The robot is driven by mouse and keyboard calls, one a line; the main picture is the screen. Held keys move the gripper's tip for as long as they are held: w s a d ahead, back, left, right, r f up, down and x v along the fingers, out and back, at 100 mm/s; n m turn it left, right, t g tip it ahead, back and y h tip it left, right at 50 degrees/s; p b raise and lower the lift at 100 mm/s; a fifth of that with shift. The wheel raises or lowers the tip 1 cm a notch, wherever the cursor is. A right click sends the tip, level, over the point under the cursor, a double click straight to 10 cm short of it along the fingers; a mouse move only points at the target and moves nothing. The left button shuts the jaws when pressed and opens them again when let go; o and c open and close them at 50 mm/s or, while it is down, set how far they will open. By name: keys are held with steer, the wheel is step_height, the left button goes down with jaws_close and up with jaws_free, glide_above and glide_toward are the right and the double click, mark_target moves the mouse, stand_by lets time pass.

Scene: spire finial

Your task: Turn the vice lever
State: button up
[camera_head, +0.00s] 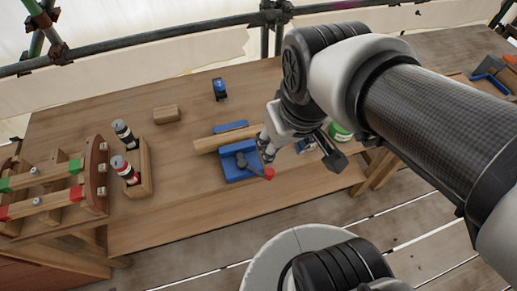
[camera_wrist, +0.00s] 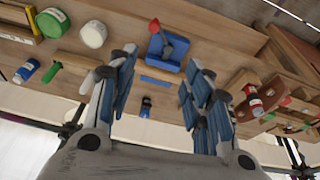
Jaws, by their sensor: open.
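The blue vice (camera_head: 234,176) sits near the front edge of the wooden bench, with a grey hub and a short lever (camera_head: 268,173) whose tip is red. In the wrist view the vice (camera_wrist: 178,62) shows beyond the fingers, and the red lever tip (camera_wrist: 154,25) points away from them. A pale wooden bar (camera_head: 207,144) lies between the vice body and a separate blue strip (camera_head: 231,126). My gripper (camera_wrist: 163,72) is open and empty. In the head view it hangs just right of the vice and hides the bar's right end. I see no contact with the lever.
A wooden block (camera_head: 166,114) and a small blue item (camera_head: 220,88) lie behind. A green jar (camera_head: 340,132) stands at right. The front-left bench is clear.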

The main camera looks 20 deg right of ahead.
mark_target(270, 171)
steer(key=w+d+f+n+g, duration=0.2)
steer(key=w+f+g, duration=0.1)
steer(key=w+f, duration=0.7)
steer(key=f+b, duration=0.2)
steer(key=f, duration=0.4)
steer(key=f+b, duration=0.2)
steer(key=f, duration=0.4)
steer(key=f+b, duration=0.2)
steer(key=f, duration=0.4)
steer(key=shift+s+a+f, duration=0.15)
steer(key=shift+s, duration=0.15)
steer(key=shift+c, duration=0.3)
jaws_close()
